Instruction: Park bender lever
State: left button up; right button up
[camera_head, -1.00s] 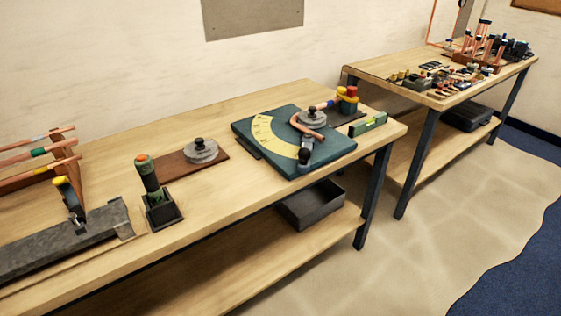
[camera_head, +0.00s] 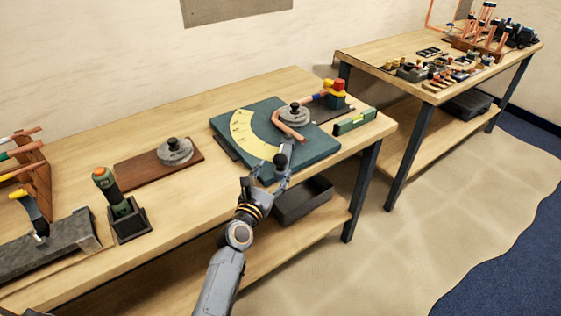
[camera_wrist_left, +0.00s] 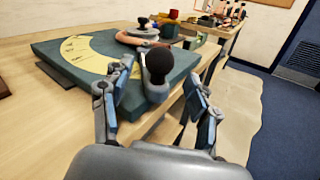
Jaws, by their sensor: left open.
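The bender (camera_head: 240,160) is a teal plate with a yellow angle scale (camera_head: 250,135) and a grey round former (camera_head: 294,113), on the near bench. A copper tube (camera_head: 290,130) bends around the former. The lever's black knob (camera_head: 281,160) is at the plate's front edge; the lever (camera_wrist_left: 156,92) and its knob (camera_wrist_left: 159,62) also show in the left wrist view. My left gripper (camera_head: 270,178) is open at the front edge, with its fingers (camera_wrist_left: 160,92) on either side of the lever, and no grip on it shows. My right gripper is not in view.
A green level (camera_head: 355,121) lies right of the plate. A dark bin (camera_head: 302,202) sits on the lower shelf. A second bench (camera_head: 410,95) stands behind right.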

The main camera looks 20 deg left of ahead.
aim_at(278, 164)
pick_arm(q)
jog(key=w, duration=0.2)
jog(key=w+b, duration=0.1)
jog(key=w, duration=0.2)
jog(key=shift+w+d, duration=0.25)
jog(key=shift+w, duration=0.15)
grip_shut()
